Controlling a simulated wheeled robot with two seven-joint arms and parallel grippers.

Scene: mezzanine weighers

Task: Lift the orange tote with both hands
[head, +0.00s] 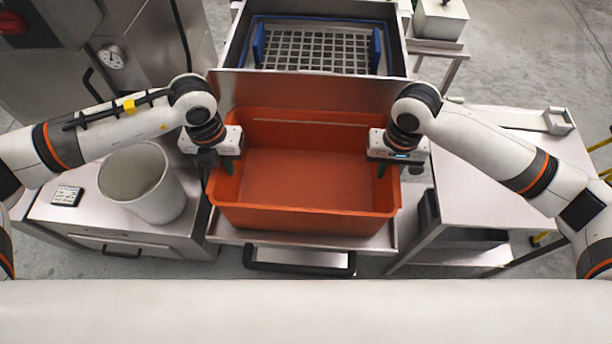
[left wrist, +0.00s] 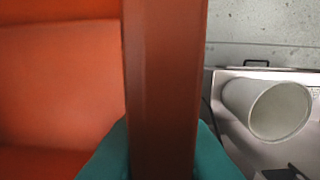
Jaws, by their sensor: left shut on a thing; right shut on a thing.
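The orange tote (head: 305,222) is in the middle of the head view, empty and open at the top, over a steel shelf. I cannot tell whether it touches the shelf. My left gripper (head: 222,168) is shut on its left wall. In the left wrist view the tote's rim (left wrist: 165,80) runs between the two teal fingers (left wrist: 165,150). My right gripper (head: 385,168) is shut on the tote's right wall, across from the left one. Its fingertips are partly hidden by the gripper body.
A white bucket (head: 143,185) stands on the left counter, close to my left arm; it also shows in the left wrist view (left wrist: 280,112). A steel panel (head: 300,88) and a blue-edged grid tray (head: 318,52) are behind the tote. A steel table (head: 500,190) stands at right.

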